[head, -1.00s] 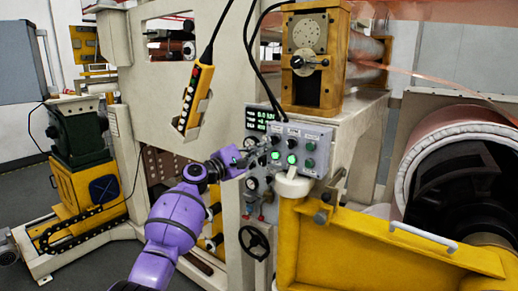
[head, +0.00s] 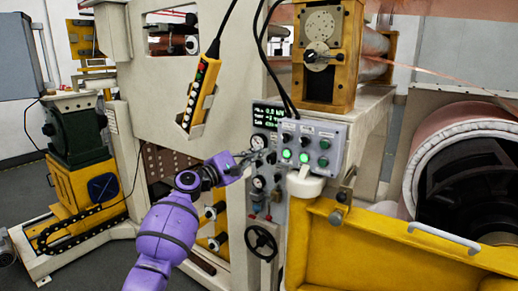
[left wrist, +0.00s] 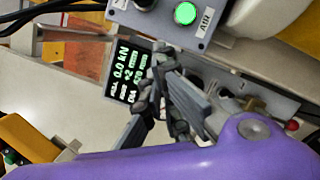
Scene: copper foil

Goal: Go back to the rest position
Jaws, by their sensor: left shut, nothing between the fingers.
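My left gripper (head: 250,158) is shut and empty at the end of my purple arm, in front of the machine's grey control panel. In the left wrist view the shut fingers (left wrist: 185,100) show close up, in front of the panel's black display (left wrist: 128,72). The control box (head: 305,148) with black knobs and lit green buttons is just to the right of the gripper in the head view. The gripper appears apart from the buttons. The display (head: 268,117) is above it. My right gripper is not in view.
A yellow pendant (head: 201,90) with buttons hangs at upper left. A yellow guard (head: 390,250) with a white handle fills the lower right, beside a large roll (head: 465,160). A handwheel (head: 258,242) sits below the panel. Gauges line the panel near the gripper.

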